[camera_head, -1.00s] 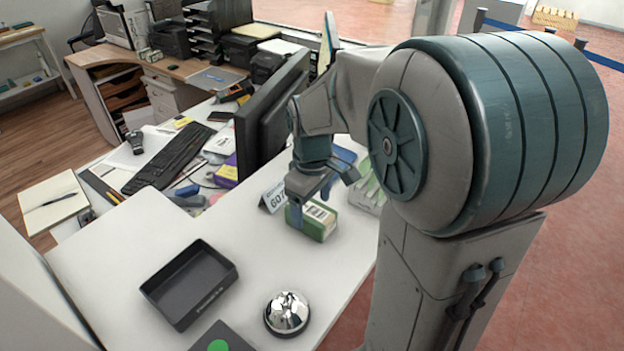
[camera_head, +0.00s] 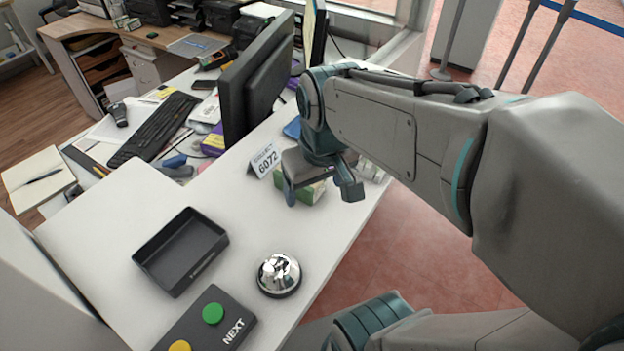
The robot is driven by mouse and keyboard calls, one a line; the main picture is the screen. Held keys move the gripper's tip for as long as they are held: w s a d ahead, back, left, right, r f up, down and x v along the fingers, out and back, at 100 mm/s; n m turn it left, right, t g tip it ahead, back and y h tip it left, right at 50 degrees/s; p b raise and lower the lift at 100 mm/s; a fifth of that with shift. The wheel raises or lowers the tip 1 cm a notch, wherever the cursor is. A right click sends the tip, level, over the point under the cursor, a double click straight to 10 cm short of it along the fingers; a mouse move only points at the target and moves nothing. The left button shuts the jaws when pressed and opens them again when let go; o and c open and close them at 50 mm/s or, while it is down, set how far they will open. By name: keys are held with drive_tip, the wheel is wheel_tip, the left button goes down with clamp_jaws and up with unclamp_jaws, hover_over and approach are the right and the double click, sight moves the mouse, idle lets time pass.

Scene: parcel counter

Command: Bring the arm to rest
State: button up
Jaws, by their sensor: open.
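My gripper (camera_head: 322,192) hangs at the end of my arm over the right part of the white counter, its two fingers pointing down and spread apart. It is open, with nothing held between the fingers. A green and white box (camera_head: 312,193) stands on the counter behind and below the gripper, partly hidden by it. My arm reaches in from the right side of the picture, bent above the floor.
A sign reading 6072 (camera_head: 265,160) stands left of the gripper, near a monitor (camera_head: 262,75). A black tray (camera_head: 180,250), a silver bell (camera_head: 279,274) and a button panel (camera_head: 207,322) occupy the front. The counter between tray and sign is clear.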

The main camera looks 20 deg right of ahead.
drive_tip(key=shift+s+f+m+t, duration=0.15)
drive_tip(key=shift+s+f+m, duration=0.3)
drive_tip(key=shift+s, duration=0.15)
drive_tip(key=shift+s+f+m+t, duration=0.15)
drive_tip(key=shift+s+f+m, duration=0.25)
drive_tip(key=shift+s, duration=0.2)
idle(0.4)
